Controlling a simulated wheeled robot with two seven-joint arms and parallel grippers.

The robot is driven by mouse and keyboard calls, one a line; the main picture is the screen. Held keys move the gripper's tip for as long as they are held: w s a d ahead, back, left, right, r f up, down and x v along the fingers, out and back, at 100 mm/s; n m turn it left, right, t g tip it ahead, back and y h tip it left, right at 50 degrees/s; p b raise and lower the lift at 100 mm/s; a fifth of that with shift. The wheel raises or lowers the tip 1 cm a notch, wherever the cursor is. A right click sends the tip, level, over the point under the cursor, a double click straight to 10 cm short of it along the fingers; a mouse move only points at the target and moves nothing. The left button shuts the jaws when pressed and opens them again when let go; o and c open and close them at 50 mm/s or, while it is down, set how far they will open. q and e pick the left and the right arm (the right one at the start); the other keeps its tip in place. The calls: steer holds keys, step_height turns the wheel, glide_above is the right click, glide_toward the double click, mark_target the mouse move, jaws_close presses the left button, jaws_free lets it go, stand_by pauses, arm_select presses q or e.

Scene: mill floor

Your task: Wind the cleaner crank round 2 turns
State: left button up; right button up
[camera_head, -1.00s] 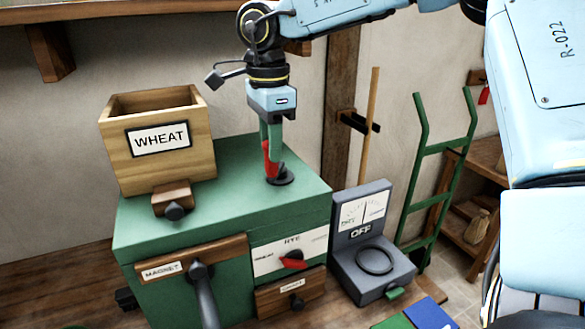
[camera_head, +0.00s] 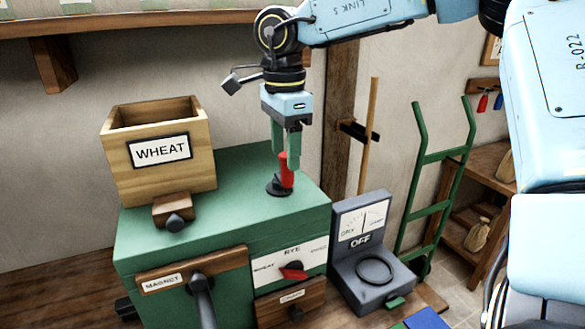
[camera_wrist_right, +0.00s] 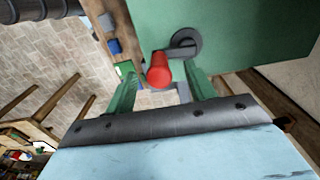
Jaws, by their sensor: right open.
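The green cleaner (camera_head: 235,215) stands on the wooden floor or bench. Its crank has a dark hub (camera_head: 278,189) on the cleaner's top and an upright red handle (camera_head: 287,172), now right of the hub in the head view. My right gripper (camera_head: 286,158) points down over the handle with its green fingers apart. The handle's upper part is at fingertip level. In the right wrist view the red handle (camera_wrist_right: 158,70) lies between the open fingers, with the crank arm running to the hub (camera_wrist_right: 187,42). My left gripper is not in view.
A wooden WHEAT hopper (camera_head: 160,150) stands on the cleaner, left of the crank. The front has a MAGNET lever (camera_head: 200,290) and a red selector knob (camera_head: 293,271). A grey meter box (camera_head: 370,250) reading OFF and a green hand truck (camera_head: 440,155) stand to the right.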

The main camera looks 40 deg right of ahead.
steer(key=shift+r+p, duration=2.85)
steer(key=shift+r, duration=1.1)
steer(key=shift+f, duration=0.1)
